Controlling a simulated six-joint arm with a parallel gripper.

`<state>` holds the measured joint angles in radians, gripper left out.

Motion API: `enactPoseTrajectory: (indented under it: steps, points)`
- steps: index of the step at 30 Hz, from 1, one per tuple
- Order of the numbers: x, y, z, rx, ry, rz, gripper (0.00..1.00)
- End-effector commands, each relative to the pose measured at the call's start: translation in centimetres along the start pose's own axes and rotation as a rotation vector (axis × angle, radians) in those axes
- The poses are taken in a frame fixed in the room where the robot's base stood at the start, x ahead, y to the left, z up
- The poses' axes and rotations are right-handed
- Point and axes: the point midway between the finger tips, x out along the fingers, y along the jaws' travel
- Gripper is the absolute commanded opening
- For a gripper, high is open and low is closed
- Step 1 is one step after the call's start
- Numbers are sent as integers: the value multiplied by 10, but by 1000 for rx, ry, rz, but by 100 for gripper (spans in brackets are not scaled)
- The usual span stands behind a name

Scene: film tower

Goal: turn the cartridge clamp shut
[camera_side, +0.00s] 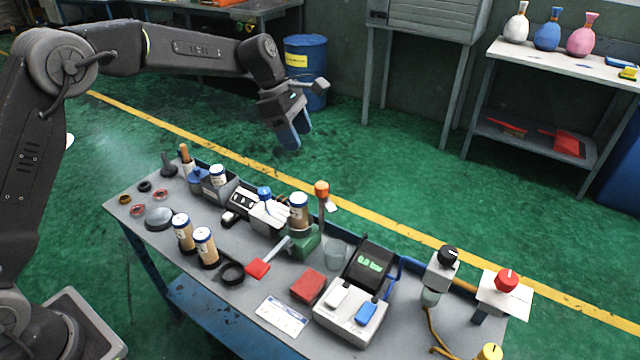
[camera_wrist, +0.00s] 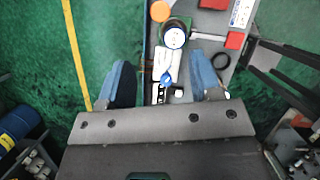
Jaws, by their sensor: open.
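A cartridge (camera_side: 298,213) with a brown body and a white, blue-rimmed cap stands upright in a green block (camera_side: 305,243) on the bench. A grey lever with a red end (camera_side: 257,268) sticks out from the block towards the front left; it looks like the clamp's handle. In the wrist view the cartridge cap (camera_wrist: 175,37) is at top centre, with the red lever end (camera_wrist: 235,40) to its right. My gripper (camera_side: 295,128) is open and empty, high above and behind the bench, apart from everything. Its blue fingers (camera_wrist: 161,78) frame the bench's back edge.
A white block with a blue knob (camera_side: 264,192) stands left of the clamp. An orange-topped post (camera_side: 321,188) rises just behind it. Two cartridges (camera_side: 194,240) stand in front. A gauge unit (camera_side: 367,265) stands to the right. The air above the bench is clear.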

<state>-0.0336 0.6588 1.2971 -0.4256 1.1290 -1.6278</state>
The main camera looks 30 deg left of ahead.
Motion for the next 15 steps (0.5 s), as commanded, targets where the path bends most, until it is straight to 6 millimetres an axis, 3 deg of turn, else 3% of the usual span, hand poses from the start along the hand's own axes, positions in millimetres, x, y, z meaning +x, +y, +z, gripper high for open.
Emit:
enactPoseTrajectory:
  steps: [5, 15]
  points:
    - [22, -1, 0, -2, 0, -4, 58]
    - [91, -2, 0, 1, 1, -5, 58]
